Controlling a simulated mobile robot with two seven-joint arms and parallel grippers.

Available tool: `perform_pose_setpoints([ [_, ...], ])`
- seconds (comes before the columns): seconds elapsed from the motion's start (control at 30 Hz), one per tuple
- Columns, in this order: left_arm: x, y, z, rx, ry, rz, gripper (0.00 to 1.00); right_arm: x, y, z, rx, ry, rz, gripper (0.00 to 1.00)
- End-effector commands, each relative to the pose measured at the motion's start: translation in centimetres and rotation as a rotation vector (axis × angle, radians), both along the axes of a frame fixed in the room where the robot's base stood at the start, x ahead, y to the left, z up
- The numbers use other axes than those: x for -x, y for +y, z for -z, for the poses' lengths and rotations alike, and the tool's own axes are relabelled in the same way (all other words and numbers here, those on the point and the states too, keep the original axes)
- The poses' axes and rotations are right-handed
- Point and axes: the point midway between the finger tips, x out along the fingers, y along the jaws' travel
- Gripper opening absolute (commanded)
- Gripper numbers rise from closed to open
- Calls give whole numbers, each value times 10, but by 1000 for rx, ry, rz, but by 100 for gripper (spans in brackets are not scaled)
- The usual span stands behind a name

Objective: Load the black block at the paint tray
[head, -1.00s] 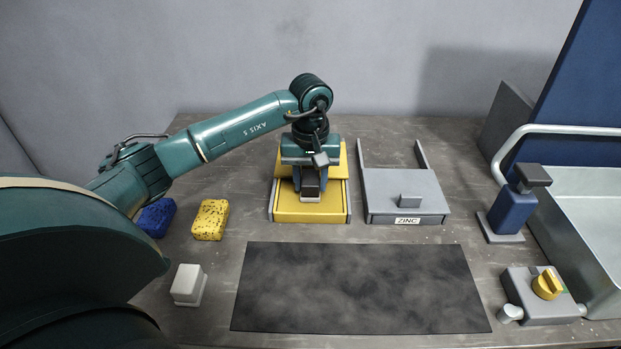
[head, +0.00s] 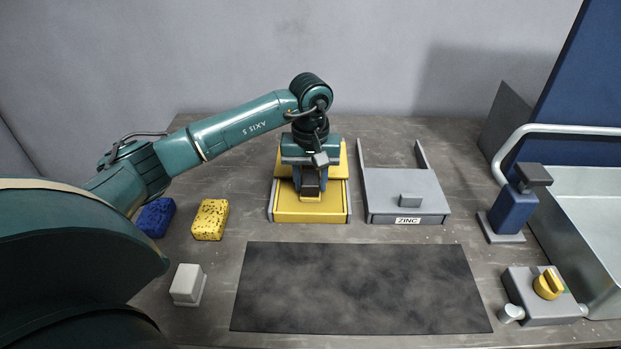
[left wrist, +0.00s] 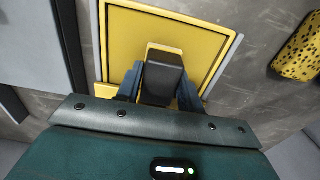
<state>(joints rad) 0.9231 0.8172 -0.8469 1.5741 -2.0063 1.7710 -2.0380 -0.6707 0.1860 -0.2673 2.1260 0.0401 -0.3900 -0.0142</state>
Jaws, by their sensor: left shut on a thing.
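My left gripper (head: 310,190) is over the shallow yellow tray (head: 311,217). It is shut on a black block (head: 310,183), which also shows between the blue fingers in the left wrist view (left wrist: 162,80). A yellow edge shows right behind the block in that view; I cannot tell whether the block touches the tray. The yellow tray fills the upper middle of the left wrist view (left wrist: 118,38). My right gripper is not in view.
A grey tray (head: 405,190) labelled ZINC stands to the right. Blue (head: 156,217) and yellow (head: 210,220) sponges and a white block (head: 188,284) lie left. A dark mat (head: 360,287) is bare in front. A blue post (head: 511,210), yellow-knobbed box (head: 540,294) and metal bin (head: 590,225) stand right.

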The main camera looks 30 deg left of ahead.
Motion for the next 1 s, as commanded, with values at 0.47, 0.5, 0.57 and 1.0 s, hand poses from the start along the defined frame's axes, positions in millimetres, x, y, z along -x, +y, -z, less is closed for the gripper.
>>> perform_pose_setpoints([
  [0.47,0,0,-14,0,2,0,19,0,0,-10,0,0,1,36],
  [0.5,0,0,-18,0,2,1,19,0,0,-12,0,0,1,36],
  [0.57,0,0,-23,0,1,1,19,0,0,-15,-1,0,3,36],
  [1.0,0,0,-59,0,0,1,19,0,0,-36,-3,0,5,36],
])
